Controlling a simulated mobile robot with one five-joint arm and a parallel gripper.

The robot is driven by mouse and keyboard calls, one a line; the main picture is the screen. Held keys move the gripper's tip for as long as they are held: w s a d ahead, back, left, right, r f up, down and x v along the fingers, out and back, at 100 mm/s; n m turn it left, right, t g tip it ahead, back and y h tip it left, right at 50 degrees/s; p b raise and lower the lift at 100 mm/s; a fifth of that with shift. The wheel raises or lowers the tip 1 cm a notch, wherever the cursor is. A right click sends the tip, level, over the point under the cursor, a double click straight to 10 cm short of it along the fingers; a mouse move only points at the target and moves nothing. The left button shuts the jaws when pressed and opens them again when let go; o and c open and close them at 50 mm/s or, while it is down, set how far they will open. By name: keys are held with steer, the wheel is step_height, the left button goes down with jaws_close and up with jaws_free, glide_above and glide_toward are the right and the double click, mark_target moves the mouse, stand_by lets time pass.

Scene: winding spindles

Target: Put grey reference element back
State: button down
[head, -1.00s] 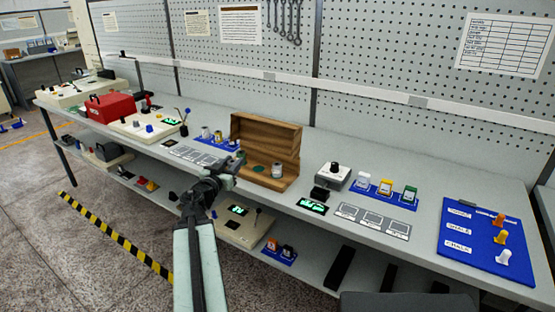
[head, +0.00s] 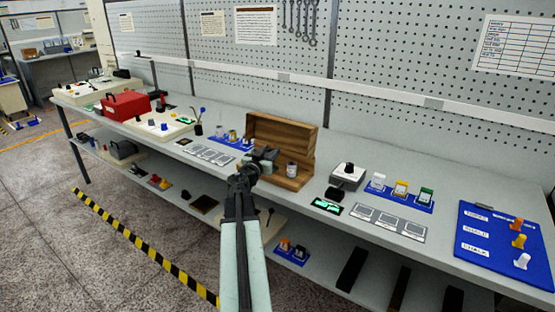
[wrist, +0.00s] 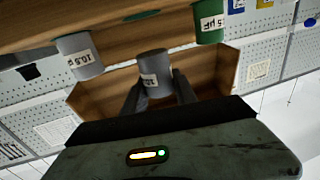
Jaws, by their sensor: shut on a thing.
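A grey cylinder (wrist: 155,70) with a white printed label, the grey reference element, is pinched between my gripper's two dark fingers (wrist: 160,92) in the wrist view. In the head view my gripper (head: 265,160) is at the left part of the open wooden box (head: 298,138), and the held element cannot be made out clearly. A paler grey cylinder (wrist: 80,56) with a label stands in the box; the head view shows it on the right side of the box floor (head: 291,169). A green disc (wrist: 142,15) shows on the wood in the wrist view.
The pegboard wall (head: 400,75) rises behind.

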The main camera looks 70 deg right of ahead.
steer(key=d, duration=0.2)
steer(key=shift+s+d+f, duration=0.15)
steer(key=shift+s+d, duration=0.05)
steer(key=shift+d, duration=0.15)
step_height(320, 180, down, 4)
steer(key=b, duration=0.4)
steer(key=shift+s, duration=0.1)
steer(key=shift+a+r, duration=0.1)
steer(key=shift+r, duration=0.15)
steer(key=shift+f, duration=0.2)
steer(key=c, duration=1)
jaws_free()
